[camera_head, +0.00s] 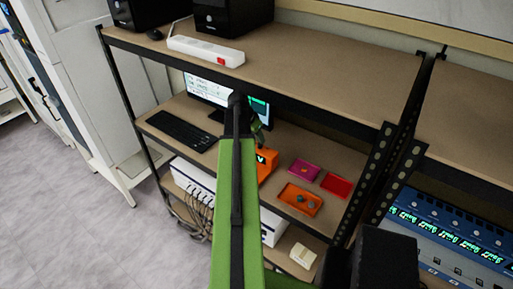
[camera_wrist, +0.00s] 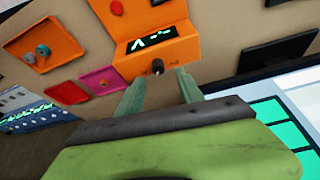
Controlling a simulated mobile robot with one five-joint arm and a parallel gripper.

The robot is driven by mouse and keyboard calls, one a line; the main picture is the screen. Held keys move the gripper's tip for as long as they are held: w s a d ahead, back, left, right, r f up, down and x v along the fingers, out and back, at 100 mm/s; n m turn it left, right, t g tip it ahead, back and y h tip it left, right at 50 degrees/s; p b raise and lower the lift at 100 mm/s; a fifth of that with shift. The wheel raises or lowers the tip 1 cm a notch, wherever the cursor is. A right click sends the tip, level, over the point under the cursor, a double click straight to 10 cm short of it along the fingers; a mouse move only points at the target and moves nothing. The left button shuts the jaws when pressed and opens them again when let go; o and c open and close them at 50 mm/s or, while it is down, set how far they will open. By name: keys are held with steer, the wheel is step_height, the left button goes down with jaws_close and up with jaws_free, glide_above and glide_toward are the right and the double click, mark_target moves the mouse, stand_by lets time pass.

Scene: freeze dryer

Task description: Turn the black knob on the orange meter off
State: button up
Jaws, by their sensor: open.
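The orange meter (camera_wrist: 157,48) has a lit display and shows at the upper middle of the wrist view, tilted in the picture. Its black knob (camera_wrist: 157,67) sits on its front face below the display. My gripper (camera_wrist: 158,80) is open, with one green finger on each side of the knob in the picture; I cannot tell whether either finger touches it. In the head view the orange meter (camera_head: 266,163) stands on the middle shelf, partly hidden behind my green arm. The knob is hidden in that view.
Orange (camera_head: 300,199), magenta (camera_head: 303,170) and red (camera_head: 336,185) trays lie right of the meter. A monitor (camera_head: 207,88) and keyboard (camera_head: 182,131) are to its left. The upper shelf (camera_head: 300,60) overhangs, and a black post (camera_head: 370,180) stands at the right.

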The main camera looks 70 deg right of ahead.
mark_target(259, 144)
steer(key=b+x, duration=0.3)
steer(key=x, duration=0.2)
steer(key=shift+f+b, duration=0.2)
steer(key=shift+b, duration=0.15)
steer(key=shift+r, duration=0.1)
steer(key=shift+c, duration=0.4)
